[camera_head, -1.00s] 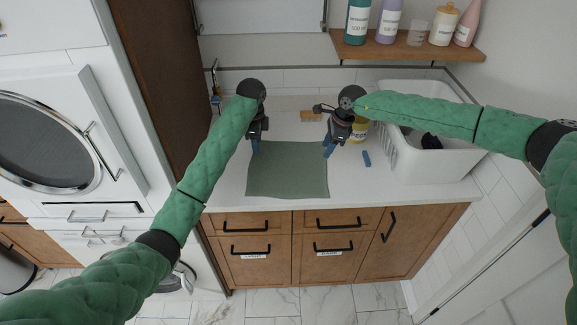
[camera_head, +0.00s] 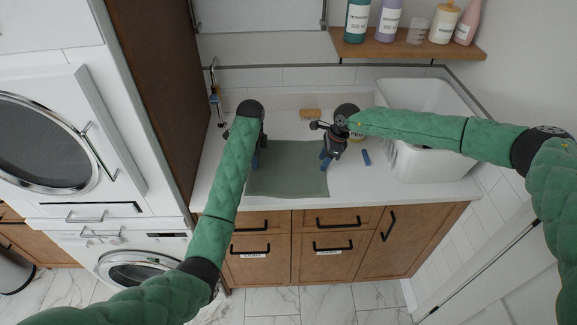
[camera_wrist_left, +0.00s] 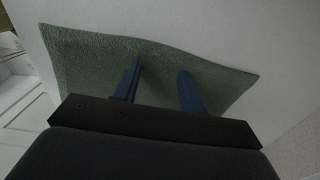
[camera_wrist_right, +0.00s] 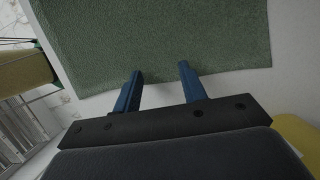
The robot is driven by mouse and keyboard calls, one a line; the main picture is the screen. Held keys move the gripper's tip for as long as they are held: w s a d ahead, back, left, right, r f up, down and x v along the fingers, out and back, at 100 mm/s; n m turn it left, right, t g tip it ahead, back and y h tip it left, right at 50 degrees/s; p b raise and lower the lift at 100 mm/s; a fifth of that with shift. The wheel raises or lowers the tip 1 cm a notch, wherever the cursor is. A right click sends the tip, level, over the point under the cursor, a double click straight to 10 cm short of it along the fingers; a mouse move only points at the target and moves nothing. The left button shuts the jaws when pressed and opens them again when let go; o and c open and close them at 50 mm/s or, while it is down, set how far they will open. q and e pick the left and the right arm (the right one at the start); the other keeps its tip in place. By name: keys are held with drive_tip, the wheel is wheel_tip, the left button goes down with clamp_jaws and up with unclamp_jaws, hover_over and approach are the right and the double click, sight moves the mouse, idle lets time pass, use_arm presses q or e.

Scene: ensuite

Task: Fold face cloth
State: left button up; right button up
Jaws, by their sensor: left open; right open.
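The green face cloth (camera_head: 288,172) lies flat and spread on the white counter. My left gripper (camera_head: 256,162) is open over the cloth's left part, partly hidden behind its own arm. In the left wrist view its two blue fingers (camera_wrist_left: 160,80) are apart with cloth (camera_wrist_left: 95,55) beneath and between them. My right gripper (camera_head: 326,163) is open at the cloth's right edge. In the right wrist view its blue fingers (camera_wrist_right: 160,78) are apart, with tips at the border of the cloth (camera_wrist_right: 150,35). I cannot tell if either gripper touches the cloth.
A white basket (camera_head: 412,160) stands on the counter at the right. A yellow-labelled container is mostly hidden behind my right gripper. Bottles stand on a wooden shelf (camera_head: 400,46). A tall brown panel (camera_head: 160,90) borders the left.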

use_arm(q)
drive_tip(key=shift+f, duration=0.35)
use_arm(e)
drive_tip(key=shift+s+f, duration=0.1)
drive_tip(key=shift+f, duration=0.35)
use_arm(q)
clamp_jaws()
use_arm(e)
clamp_jaws()
use_arm(q)
drive_tip(key=shift+r, duration=0.2)
use_arm(e)
drive_tip(key=shift+r, duration=0.15)
